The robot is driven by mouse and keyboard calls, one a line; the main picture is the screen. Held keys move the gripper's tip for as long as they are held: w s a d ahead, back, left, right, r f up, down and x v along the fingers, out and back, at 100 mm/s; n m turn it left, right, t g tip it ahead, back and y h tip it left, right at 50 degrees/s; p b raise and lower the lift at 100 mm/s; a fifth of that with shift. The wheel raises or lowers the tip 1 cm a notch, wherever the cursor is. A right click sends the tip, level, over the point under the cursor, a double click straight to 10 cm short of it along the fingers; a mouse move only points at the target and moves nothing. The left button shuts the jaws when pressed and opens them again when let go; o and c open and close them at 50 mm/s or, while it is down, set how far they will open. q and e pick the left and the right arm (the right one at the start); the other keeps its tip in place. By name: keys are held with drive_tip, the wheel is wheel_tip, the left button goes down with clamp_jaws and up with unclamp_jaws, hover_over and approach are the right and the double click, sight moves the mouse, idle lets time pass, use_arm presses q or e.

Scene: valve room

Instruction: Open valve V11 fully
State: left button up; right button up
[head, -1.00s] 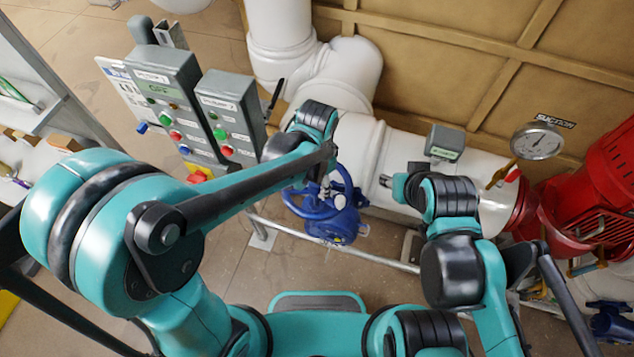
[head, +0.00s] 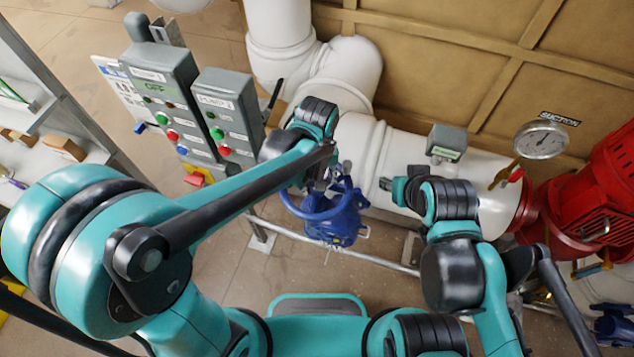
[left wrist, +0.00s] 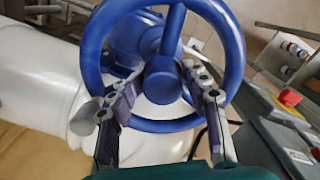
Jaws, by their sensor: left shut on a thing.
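A blue handwheel (head: 300,211) on a blue valve body (head: 338,228) stands by the white pipe, below my left forearm in the head view. No valve tag is readable. In the left wrist view the wheel (left wrist: 234,65) fills the upper middle, its hub facing the camera. My left gripper (left wrist: 162,88) has a finger on each side of the hub, closed on the wheel; the exact contact points are unclear. In the head view the left gripper (head: 337,177) is partly hidden by the arm. My right gripper (head: 387,184) is apart from the wheel, before the pipe; its fingers are unclear.
Two grey control boxes (head: 168,105) (head: 228,115) with buttons stand left of the wheel. A large white pipe (head: 400,150) runs behind it. A pressure gauge (head: 541,140) and red machinery (head: 605,190) are at right. A low rail (head: 340,252) runs below the wheel.

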use_arm(q)
drive_tip(key=n, duration=0.5)
drive_tip(key=shift+a+f+n, duration=0.15)
drive_tip(key=shift+a+n, duration=0.05)
drive_tip(key=shift+n, duration=0.1)
drive_tip(key=n, duration=0.4)
drive_tip(key=shift+b, duration=0.35)
drive_tip(key=o, duration=1)
drive_tip(key=shift+o, duration=0.2)
drive_tip(key=shift+a, duration=0.15)
